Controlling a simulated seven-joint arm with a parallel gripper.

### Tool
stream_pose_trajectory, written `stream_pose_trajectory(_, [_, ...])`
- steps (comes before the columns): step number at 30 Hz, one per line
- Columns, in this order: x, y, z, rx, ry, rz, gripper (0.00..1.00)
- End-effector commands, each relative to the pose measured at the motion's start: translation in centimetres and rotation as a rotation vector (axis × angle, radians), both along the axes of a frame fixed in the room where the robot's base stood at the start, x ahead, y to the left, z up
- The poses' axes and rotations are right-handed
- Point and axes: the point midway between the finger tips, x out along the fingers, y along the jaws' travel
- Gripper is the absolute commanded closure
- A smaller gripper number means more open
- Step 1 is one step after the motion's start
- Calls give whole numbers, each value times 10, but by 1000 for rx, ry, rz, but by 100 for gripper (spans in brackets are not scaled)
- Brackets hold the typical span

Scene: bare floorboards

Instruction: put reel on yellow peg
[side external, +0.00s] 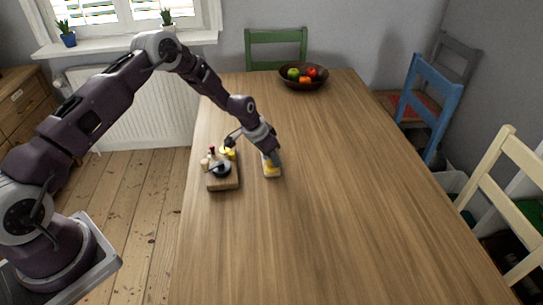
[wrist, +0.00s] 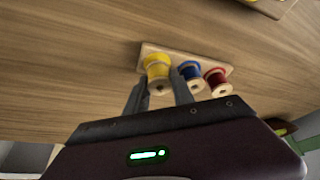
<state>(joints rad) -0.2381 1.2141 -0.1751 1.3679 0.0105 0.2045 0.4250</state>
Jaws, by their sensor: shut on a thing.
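My gripper (wrist: 159,92) has its two fingers on either side of a yellow reel (wrist: 157,65) with pale wooden ends and is shut on it. The reel is over the left end of a thin wooden board (wrist: 200,57) in the wrist view. I cannot tell whether it touches the board. A blue reel (wrist: 191,71) and a red reel (wrist: 215,80) stand on the same board to its right. No yellow peg can be made out. In the side view, my gripper (side external: 269,155) points down at a small yellow and pale shape (side external: 272,170) on the table.
A wooden block (side external: 223,184) holding a dark pan-like thing and several small items stands just left of my gripper. A bowl of fruit (side external: 303,84) is at the far end of the table (side external: 340,190). The table's right and near parts are clear. Chairs stand around it.

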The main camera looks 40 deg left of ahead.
Motion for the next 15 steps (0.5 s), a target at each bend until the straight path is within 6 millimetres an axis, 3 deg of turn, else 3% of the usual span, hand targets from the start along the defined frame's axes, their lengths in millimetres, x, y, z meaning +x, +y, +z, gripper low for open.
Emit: stream_pose_trajectory(15, [0,0,-10,0,-1,0,100])
